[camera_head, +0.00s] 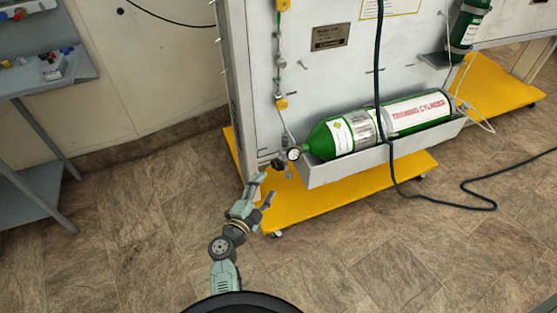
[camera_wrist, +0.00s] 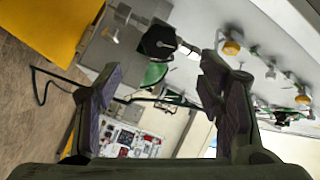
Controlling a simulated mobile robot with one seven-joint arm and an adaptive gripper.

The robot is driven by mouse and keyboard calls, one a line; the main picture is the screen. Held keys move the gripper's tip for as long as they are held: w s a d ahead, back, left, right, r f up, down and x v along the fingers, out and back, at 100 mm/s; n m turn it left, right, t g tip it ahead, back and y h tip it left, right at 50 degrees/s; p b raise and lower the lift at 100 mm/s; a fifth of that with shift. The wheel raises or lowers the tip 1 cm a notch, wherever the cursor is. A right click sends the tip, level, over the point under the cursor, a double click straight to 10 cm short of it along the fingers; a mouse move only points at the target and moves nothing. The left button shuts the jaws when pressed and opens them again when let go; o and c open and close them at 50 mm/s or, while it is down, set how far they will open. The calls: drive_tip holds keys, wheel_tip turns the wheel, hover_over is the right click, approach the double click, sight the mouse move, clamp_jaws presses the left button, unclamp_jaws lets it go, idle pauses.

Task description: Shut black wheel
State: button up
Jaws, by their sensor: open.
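The black wheel (camera_head: 277,164) is at the neck end of the green cylinder, low at the front left corner of the white panel. In the wrist view the black wheel (camera_wrist: 158,41) shows as a dark, faceted knob on a metal stem, above and beyond the gap between my fingers. My gripper (camera_head: 266,188) is open and empty, just below and slightly left of the wheel in the head view. In the wrist view my gripper's two fingers (camera_wrist: 162,92) stand wide apart, with nothing between them. No contact with the wheel shows.
The green training cylinder (camera_head: 340,136) lies in a grey trough (camera_head: 345,168) above a yellow wheeled base (camera_head: 300,203). A small gauge (camera_head: 294,154) sits beside the wheel. A dark hose (camera_head: 378,70) hangs down the panel to the floor. A grey shelf unit (camera_head: 55,88) stands left; floor between is clear.

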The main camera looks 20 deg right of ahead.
sight(278, 167)
drive_tip(key=p+x, duration=0.1)
drive_tip(key=x, duration=1)
drive_tip(key=shift+s+f, duration=0.1)
drive_tip(key=shift+c, duration=0.2)
drive_tip(key=c, duration=1.1)
drive_tip(key=shift+a+m+b, duration=0.15)
drive_tip(key=shift+m+b, duration=0.15)
drive_tip(key=shift+m, duration=1.1)
drive_tip(key=o, duration=1.1)
drive_tip(key=shift+o, duration=0.2)
